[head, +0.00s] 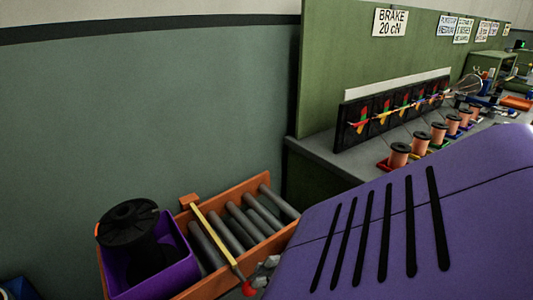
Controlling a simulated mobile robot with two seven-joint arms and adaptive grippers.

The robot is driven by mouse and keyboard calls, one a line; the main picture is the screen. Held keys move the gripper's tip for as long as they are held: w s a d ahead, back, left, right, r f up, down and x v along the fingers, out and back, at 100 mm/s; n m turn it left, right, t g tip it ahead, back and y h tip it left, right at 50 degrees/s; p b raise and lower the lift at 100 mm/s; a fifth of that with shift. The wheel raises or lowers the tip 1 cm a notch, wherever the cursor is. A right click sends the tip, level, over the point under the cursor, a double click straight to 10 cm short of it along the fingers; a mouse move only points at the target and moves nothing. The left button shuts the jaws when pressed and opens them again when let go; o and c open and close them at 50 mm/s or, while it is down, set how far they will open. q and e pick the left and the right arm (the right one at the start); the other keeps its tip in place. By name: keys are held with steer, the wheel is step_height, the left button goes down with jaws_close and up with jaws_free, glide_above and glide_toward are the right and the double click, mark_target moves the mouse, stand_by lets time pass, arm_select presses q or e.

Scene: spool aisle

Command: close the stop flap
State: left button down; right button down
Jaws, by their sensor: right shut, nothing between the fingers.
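The stop flap (216,239) is a thin yellow bar with a red end (248,288) at its near side. It lies across the orange roller track, roughly parallel to the grey rollers, from an orange block on the far rail to the near rail. My right gripper (266,268) is small and grey, partly hidden, beside the red end at the near rail. It is shut and empty; I cannot tell whether it touches the flap. My left gripper is out of view.
A purple bin (179,270) holding a black spool (128,222) sits left of the flap. Bare rollers (246,224) lie right of it inside orange rails (225,191). A grey bench (322,160) with copper spools (399,155) stands beyond. The lower right is blocked from view.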

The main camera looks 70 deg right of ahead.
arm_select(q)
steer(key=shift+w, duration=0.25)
arm_select(e)
steer(key=shift+f, duration=0.35)
